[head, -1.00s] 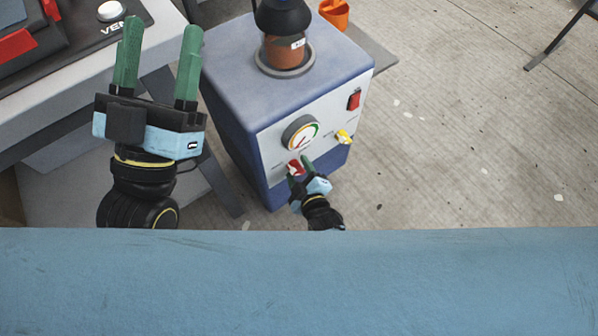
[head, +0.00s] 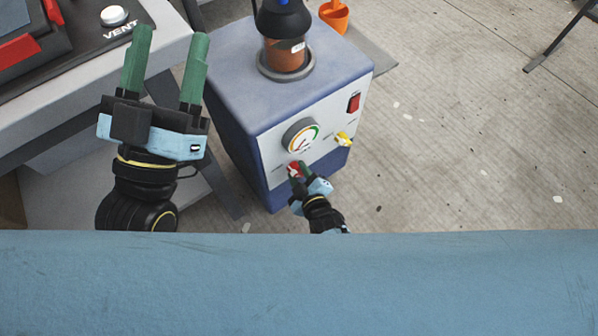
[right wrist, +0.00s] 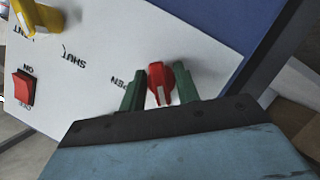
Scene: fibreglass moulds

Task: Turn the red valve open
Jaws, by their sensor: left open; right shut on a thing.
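The red valve (head: 293,169) is a small knob low on the white front panel of a blue pump unit (head: 245,85). In the right wrist view the red valve (right wrist: 160,83) has a white stripe pointing toward my gripper. It sits between the green fingers of my right gripper (right wrist: 160,90), which is shut on it. The word OPEN (right wrist: 127,83) is beside the left finger, and SHUT (right wrist: 78,55) is further up-left. In the head view my right gripper (head: 298,172) partly covers the valve. My left gripper (head: 170,62) is open and empty, left of the pump.
A yellow valve (head: 344,139), a round gauge (head: 301,135) and a red switch (head: 353,103) are on the same panel. A brown jar (head: 285,52) stands on top. A bench with a VENT button (head: 113,15) is at left. The floor at right is mostly clear.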

